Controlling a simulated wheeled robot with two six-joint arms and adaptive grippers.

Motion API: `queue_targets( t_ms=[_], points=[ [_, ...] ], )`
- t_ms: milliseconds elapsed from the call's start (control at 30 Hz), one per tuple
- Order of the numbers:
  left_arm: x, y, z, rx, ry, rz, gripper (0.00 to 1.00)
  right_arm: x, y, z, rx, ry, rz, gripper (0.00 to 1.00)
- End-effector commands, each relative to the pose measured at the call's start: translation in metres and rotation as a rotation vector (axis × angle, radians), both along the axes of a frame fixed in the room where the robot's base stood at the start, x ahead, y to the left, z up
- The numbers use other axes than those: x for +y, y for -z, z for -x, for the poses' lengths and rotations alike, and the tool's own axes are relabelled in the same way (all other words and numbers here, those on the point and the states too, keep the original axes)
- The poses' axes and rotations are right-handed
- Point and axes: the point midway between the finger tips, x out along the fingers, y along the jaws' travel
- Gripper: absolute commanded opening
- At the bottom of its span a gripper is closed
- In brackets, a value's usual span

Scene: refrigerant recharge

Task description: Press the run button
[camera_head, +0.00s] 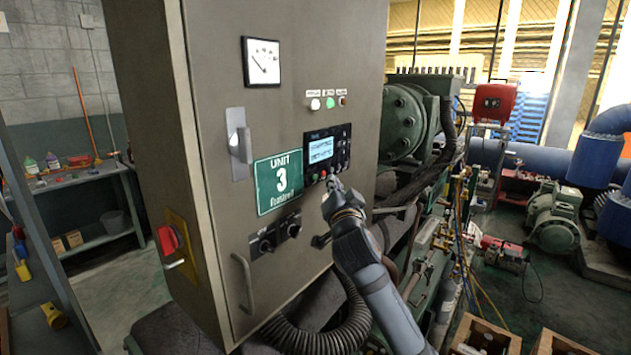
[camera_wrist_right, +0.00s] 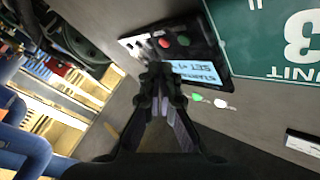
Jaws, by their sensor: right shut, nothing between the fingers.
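The control panel (camera_head: 345,133) is a black unit with a lit blue screen (camera_head: 320,150) on the front of a grey cabinet. My right gripper (camera_head: 332,183) is at the panel's lower edge, shut and empty. In the right wrist view, its closed fingertips (camera_wrist_right: 157,68) overlap the panel beside the screen (camera_wrist_right: 195,72). A green button (camera_wrist_right: 183,40) and a red button (camera_wrist_right: 165,42) show just beyond the fingertips. I cannot read their labels, or tell whether the fingertips touch the panel. My left gripper is out of view.
The cabinet also carries a green Unit 3 sign (camera_head: 279,181), a gauge (camera_head: 262,62), indicator lamps (camera_head: 330,103), two black knobs (camera_head: 266,246) and a red-and-yellow switch (camera_head: 170,240). Machinery and hoses (camera_head: 462,235) stand right of my right arm.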

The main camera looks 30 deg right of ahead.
Motion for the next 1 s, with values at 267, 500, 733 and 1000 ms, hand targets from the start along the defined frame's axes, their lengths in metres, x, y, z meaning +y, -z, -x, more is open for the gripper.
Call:
queue_targets(
  t_ms=[267,500,733,1000],
  points=[
    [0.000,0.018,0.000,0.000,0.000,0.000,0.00,-0.010,0.002,0.024,0.000,0.000,0.005,0.00],
    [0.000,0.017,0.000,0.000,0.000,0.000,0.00,-0.011,0.000,0.027,0.002,-0.001,-0.002,0.00],
    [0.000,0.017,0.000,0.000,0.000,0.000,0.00,-0.011,0.000,0.027,0.001,-0.001,0.000,0.00],
    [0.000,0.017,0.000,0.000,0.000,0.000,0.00,-0.011,0.000,0.027,0.001,-0.001,0.000,0.00]
  ],
)
